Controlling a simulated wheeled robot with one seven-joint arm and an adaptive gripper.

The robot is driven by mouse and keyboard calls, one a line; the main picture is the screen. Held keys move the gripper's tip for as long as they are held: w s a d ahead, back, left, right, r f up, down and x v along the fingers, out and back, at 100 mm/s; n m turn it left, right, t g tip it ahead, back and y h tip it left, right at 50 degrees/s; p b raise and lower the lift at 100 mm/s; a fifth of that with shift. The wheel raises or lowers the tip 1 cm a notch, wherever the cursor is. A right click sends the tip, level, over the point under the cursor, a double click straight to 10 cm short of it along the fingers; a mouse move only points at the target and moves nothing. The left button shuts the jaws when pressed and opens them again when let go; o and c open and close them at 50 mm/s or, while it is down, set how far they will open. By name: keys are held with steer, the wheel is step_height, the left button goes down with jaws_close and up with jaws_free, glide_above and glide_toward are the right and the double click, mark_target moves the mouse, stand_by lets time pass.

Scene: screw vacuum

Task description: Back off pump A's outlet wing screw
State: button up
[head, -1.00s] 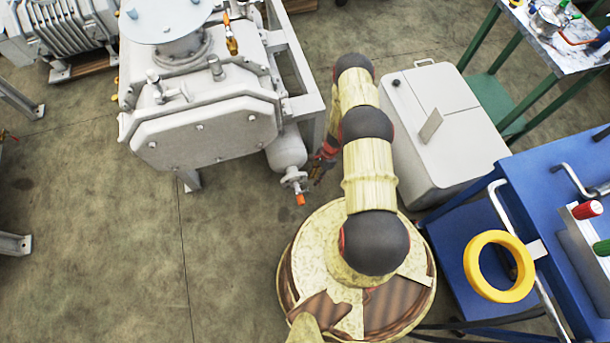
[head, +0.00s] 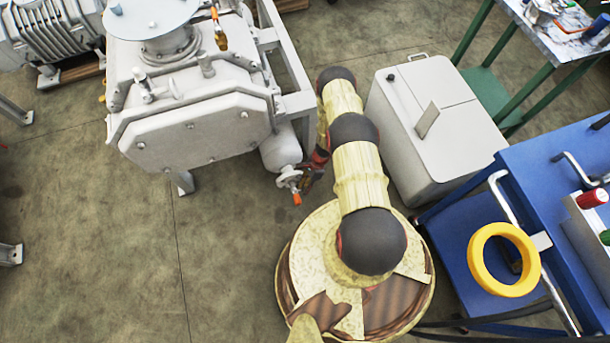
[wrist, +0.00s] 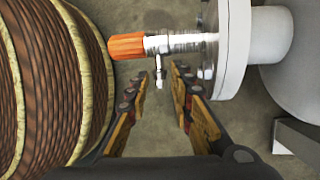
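The pump (head: 190,125) stands upper left in the head view, with a grey cylinder (head: 280,150) and an outlet fitting (head: 289,178) at its lower right. In the wrist view, the outlet shows as a pale flange (wrist: 234,50) with a silver stem (wrist: 185,42) and an orange tip (wrist: 126,46). A small silver wing screw (wrist: 158,72) hangs below the stem. My gripper (wrist: 159,76) is open, its fingertips on either side of the screw with visible gaps. In the head view my gripper (head: 314,172) is beside the outlet, partly hidden by my arm.
A grey cabinet (head: 440,125) stands right of my arm. A blue cart (head: 540,165) with a yellow ring (head: 476,262) is at right. The floor (head: 100,250) at lower left is clear.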

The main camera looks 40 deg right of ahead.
jaws_close()
stand_by(0.3)
steer(key=shift+s+a+r+p, duration=0.1)
steer(key=shift+r+p, duration=0.15)
steer(key=shift+p, duration=1)
steer(key=shift+t+p, duration=0.5)
steer(key=shift+p, duration=0.6)
steer(key=t+p, duration=0.1)
steer(key=p, duration=0.4)
steer(key=shift+h, duration=0.4)
steer(key=shift+s+f+n+t+p, duration=0.1)
steer(key=shift+f+n+t+p, duration=0.25)
steer(key=shift+p, duration=0.3)
steer(key=shift+r, duration=0.1)
jaws_free()
